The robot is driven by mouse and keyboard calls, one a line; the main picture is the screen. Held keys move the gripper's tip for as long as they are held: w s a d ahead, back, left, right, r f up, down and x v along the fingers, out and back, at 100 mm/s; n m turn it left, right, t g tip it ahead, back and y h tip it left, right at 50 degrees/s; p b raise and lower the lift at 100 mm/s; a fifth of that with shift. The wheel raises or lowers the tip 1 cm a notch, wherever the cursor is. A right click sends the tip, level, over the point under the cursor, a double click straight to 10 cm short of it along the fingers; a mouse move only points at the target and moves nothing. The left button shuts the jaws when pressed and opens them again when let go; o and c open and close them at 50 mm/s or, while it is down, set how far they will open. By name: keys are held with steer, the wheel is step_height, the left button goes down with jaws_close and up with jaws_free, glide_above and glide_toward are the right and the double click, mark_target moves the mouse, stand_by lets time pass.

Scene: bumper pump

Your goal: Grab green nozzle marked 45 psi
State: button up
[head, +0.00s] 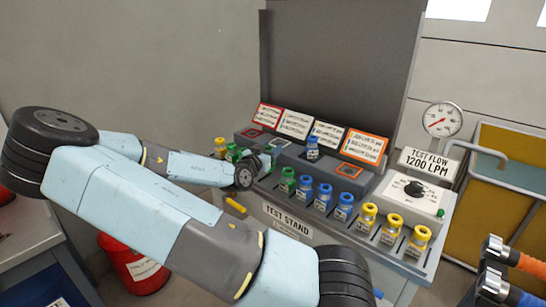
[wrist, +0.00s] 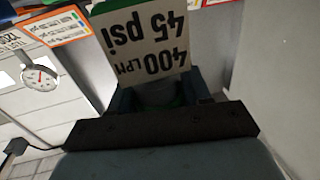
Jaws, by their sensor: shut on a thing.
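My gripper (wrist: 163,95) is shut on a green nozzle in the wrist view. The nozzle's tag (wrist: 145,45) reads 400 LPM and 45 psi, upside down. The tag covers most of the nozzle, and only slivers of green show around it. Whether the nozzle still touches the stand I cannot tell.
The test stand (head: 286,226) carries a front row with a green nozzle (head: 288,180), blue nozzles (head: 325,195) and yellow nozzles (head: 394,227). A gauge (head: 442,120) is at right. A red bucket (head: 133,268) is on the floor.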

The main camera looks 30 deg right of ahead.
steer(key=s+a+r, duration=0.3)
steer(key=s+a, duration=0.2)
steer(key=shift+s+a+r, duration=0.15)
steer(key=shift+s+a, duration=0.05)
steer(key=shift+s, duration=0.1)
